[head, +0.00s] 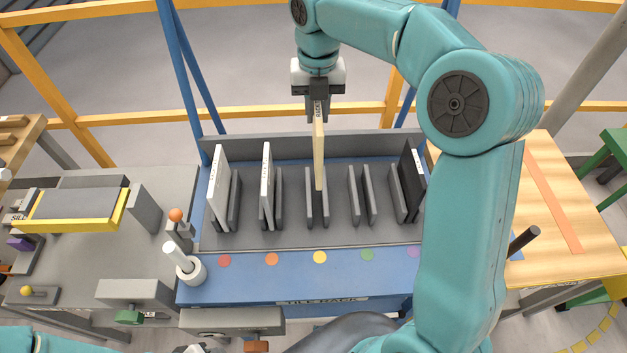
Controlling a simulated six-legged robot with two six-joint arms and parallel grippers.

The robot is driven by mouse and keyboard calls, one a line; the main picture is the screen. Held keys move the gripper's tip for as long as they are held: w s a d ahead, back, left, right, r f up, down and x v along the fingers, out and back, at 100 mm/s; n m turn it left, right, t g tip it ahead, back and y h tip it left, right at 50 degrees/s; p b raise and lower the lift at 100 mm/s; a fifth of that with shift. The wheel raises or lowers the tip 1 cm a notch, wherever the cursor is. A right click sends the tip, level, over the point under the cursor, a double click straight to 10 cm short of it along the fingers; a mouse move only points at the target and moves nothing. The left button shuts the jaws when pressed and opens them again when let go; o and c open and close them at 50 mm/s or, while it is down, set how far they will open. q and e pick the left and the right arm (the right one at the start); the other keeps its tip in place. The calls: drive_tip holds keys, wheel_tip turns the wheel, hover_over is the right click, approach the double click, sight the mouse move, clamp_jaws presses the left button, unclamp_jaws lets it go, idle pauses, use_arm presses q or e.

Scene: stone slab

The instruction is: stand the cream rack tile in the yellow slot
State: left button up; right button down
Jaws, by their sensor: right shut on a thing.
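My right gripper (318,108) is shut on the upper end of the cream rack tile (319,152) and points down over the rack. The tile hangs upright, edge-on to the view. Its lower end is at the pair of grey dividers (310,206) in line with the yellow dot (320,257), which marks the yellow slot. The tile's lower end appears between the divider tops; I cannot tell how deep it sits. The blue tile rack (290,288) stands in the middle. My left gripper does not show; only part of my left arm shows at the bottom left.
White tiles stand at the red slot (219,190) and the orange slot (266,187). A black tile (411,175) stands at the purple slot. The green slot (362,195) is empty. A grey bench (80,250) is at left, a wooden table (575,225) at right.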

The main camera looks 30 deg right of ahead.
drive_tip(key=f, duration=1.3)
drive_tip(key=shift+s+p, duration=0.25)
drive_tip(key=shift+p, duration=0.05)
wheel_tip(320, 180, down, 4)
drive_tip(key=shift+w+a+f, duration=0.1)
drive_tip(key=shift+f, duration=0.15)
drive_tip(key=shift+a, duration=0.1)
drive_tip(key=c, duration=1)
unclamp_jaws()
drive_tip(key=shift+f, duration=0.15)
drive_tip(key=shift+c, duration=0.2)
